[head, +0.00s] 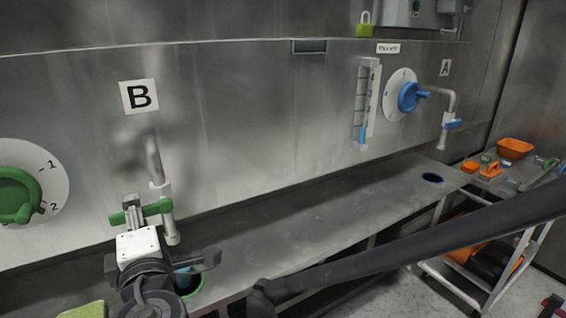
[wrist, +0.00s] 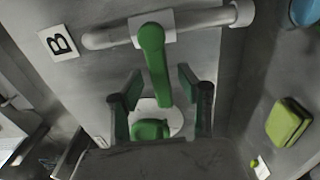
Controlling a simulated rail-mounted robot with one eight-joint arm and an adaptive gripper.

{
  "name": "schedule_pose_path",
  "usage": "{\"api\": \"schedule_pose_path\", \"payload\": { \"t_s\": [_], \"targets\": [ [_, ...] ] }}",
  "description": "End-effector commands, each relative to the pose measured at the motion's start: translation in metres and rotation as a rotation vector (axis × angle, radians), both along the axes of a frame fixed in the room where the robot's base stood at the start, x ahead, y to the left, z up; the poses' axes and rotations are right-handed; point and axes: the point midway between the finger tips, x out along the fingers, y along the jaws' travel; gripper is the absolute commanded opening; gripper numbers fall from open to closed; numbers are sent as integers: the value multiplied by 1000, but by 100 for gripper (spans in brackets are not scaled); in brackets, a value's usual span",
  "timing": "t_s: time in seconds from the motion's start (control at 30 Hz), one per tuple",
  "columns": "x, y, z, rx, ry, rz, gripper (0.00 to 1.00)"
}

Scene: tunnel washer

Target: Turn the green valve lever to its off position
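The green valve lever (head: 156,208) is on the pipe tap under the B sign in the head view. In the wrist view the lever (wrist: 154,62) runs from the grey valve body down between my fingers. My gripper (head: 132,208) is in front of the tap, its fingertips hiding part of the lever. In the wrist view my gripper (wrist: 160,80) is open, one finger on each side of the lever's free end. Gaps show on both sides, so the lever does not look gripped.
A green dial (head: 15,192) on a white plate is on the wall at left. The B sign (head: 139,96) is above the tap. A blue dial (head: 408,97) and a blue-levered tap (head: 453,124) are at right. A green sponge (wrist: 289,121) lies on the steel ledge (head: 330,212) below.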

Motion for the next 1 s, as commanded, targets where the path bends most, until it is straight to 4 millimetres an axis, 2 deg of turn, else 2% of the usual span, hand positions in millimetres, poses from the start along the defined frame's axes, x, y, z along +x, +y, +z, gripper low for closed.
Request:
{"api": "schedule_pose_path", "payload": {
  "t_s": [0.4,0.6,0.8,1.0],
  "targets": [
    [-57,-39,0,0,0,4,36],
    [-78,-55,0,0,0,3,36],
    [-88,-62,0,1,1,1,36],
    [-90,-64,0,1,1,1,36]
  ]
}}
